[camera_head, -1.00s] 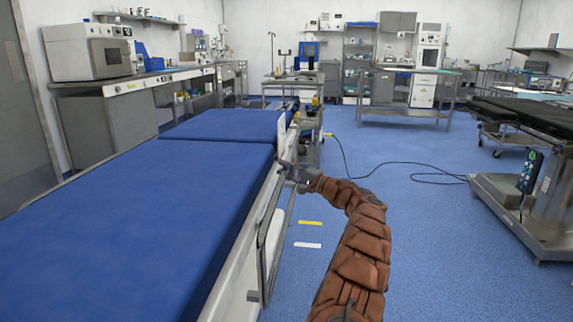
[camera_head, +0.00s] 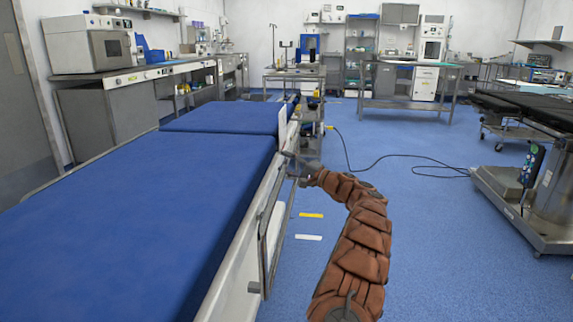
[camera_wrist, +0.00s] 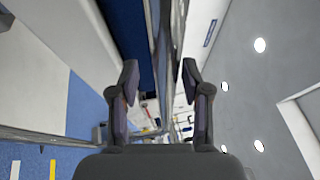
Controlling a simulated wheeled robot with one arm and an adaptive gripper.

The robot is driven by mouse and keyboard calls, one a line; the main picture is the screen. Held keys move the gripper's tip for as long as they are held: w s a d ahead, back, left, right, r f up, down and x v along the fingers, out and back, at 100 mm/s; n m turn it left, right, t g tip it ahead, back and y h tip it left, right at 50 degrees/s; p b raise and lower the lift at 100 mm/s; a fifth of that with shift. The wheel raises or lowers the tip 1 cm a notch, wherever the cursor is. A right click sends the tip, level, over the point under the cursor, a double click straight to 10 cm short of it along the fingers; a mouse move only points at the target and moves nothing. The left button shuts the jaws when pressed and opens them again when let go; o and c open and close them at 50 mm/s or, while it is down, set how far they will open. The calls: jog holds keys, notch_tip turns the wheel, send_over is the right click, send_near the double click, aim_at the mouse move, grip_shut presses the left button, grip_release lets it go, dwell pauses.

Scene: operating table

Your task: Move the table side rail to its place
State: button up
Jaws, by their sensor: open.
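The table side rail (camera_head: 264,252) is a thin grey metal frame on the right side of the operating table with the blue mattress (camera_head: 140,215). It hangs upright along the table's pale side. My gripper (camera_head: 293,164) is at the rail's upper far end. In the wrist view my gripper (camera_wrist: 160,84) has its two fingers apart, and a metal bar (camera_wrist: 163,45), seemingly the rail's, runs between them. I see a gap beside the bar and no clear grip. The far end of the rail is partly hidden by my gripper.
White and yellow strips (camera_head: 311,215) lie on the blue floor right of the table. A black cable (camera_head: 400,168) crosses the floor. A second table base (camera_head: 520,210) stands at the right, and equipment carts stand behind.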

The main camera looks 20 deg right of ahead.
jog(key=v, duration=1.2)
dwell(0.3)
